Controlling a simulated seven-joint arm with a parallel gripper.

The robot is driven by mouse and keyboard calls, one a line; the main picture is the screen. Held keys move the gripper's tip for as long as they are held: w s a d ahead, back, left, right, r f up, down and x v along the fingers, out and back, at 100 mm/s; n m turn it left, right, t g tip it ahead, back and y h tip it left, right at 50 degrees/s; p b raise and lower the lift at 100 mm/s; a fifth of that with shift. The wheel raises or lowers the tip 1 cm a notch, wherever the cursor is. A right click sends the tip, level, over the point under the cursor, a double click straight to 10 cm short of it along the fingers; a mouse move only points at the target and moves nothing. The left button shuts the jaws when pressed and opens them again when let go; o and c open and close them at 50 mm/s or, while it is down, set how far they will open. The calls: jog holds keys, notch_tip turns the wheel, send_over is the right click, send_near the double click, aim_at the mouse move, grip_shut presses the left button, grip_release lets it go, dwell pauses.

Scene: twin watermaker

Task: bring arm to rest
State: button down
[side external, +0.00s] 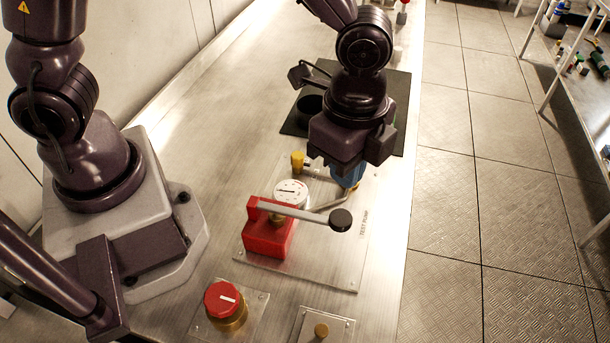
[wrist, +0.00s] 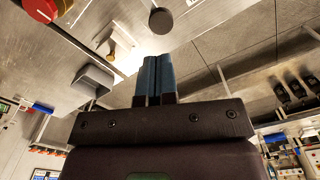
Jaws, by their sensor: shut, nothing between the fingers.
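My gripper (side external: 350,176) hangs over the far end of the test pump plate on the metal bench, with its fingers pointing down. In the wrist view its two blue fingers (wrist: 157,80) are side by side, shut and empty. In the side view my wrist housing hides most of the fingers. The test pump (side external: 268,235) has a red body, a round gauge (side external: 291,191) and a lever with a black knob (side external: 340,220). The fingers are just beyond the lever; I cannot tell their exact height above the plate.
A red knob on a brass base (side external: 225,304) and a small brass fitting (side external: 321,330) sit at the near side of the bench. A yellow valve (side external: 298,160) stands near my gripper. A dark mat (side external: 400,90) lies behind it.

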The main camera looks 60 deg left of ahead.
jog(key=s+a+r+n+t, duration=0.2)
jog(key=s+a+r+n, duration=0.3)
jog(key=a+r+n, duration=0.2)
jog(key=s+a+r+n+t, duration=0.3)
jog(key=s+a+r+n, duration=0.1)
jog(key=a+r+n, duration=0.3)
jog(key=a+r, duration=0.2)
jog(key=a, duration=0.2)
jog(key=shift+s+a+t, duration=0.15)
jog(key=shift+s+t, duration=0.15)
jog(key=shift+s, duration=0.05)
jog(key=w+d+f+m+g, duration=0.3)
jog(key=w+d+f+m, duration=0.2)
jog(key=d+f+m, duration=0.3)
jog(key=w+d+f+m+g, duration=0.3)
jog(key=w+d+f+m, duration=0.2)
jog(key=d+f+m, duration=0.4)
jog(key=shift+s+d+f+n, duration=0.1)
jog(key=shift+d+f+n, duration=0.2)
jog(key=shift+f, duration=0.55)
jog(key=shift+w+d+f+n, duration=0.15)
jog(key=shift+f+n, duration=0.3)
jog(key=shift+f, duration=0.35)
jog(key=shift+s+d+f+n, duration=0.15)
jog(key=shift+d+f+n, duration=0.15)
jog(key=shift+f, duration=0.55)
